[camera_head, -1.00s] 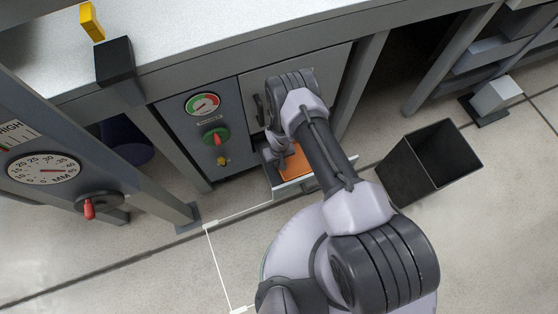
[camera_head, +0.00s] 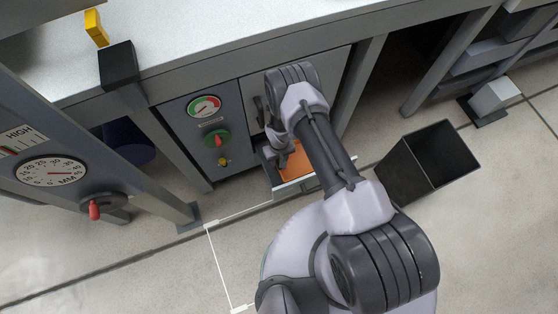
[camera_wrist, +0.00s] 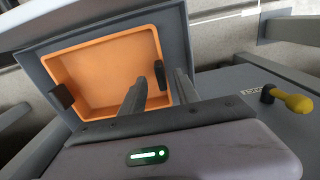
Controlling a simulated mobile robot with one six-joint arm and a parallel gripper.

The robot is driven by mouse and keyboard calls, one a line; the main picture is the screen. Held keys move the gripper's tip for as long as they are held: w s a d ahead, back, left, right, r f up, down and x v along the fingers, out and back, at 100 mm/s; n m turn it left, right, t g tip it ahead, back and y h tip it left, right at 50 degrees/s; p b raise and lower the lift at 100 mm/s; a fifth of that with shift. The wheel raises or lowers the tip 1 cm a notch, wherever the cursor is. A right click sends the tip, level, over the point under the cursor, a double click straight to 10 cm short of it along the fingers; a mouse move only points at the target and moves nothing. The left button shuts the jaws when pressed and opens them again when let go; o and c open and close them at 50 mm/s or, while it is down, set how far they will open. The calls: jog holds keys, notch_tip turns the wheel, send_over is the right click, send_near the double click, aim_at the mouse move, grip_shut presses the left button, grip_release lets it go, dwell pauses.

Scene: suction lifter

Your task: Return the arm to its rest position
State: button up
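My arm reaches down from the lower right to the front of the grey cabinet (camera_head: 330,75). My gripper (camera_wrist: 160,85) is in front of a pulled-out drawer (camera_head: 297,184) with an orange lining. In the wrist view, the drawer (camera_wrist: 30,65) is behind the fingers, and its orange inside (camera_wrist: 105,65) looks empty where visible. The two grey fingers stand apart with a gap between them and hold nothing that I can see.
A dark open bin (camera_head: 405,180) stands on the floor right of my arm. A gauge post with a red-handled knob (camera_head: 95,209) is at the left. A yellow block (camera_head: 96,28) is at the bench's upper left.

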notch_tip(320, 180, up, 14)
jog(key=p, duration=0.5)
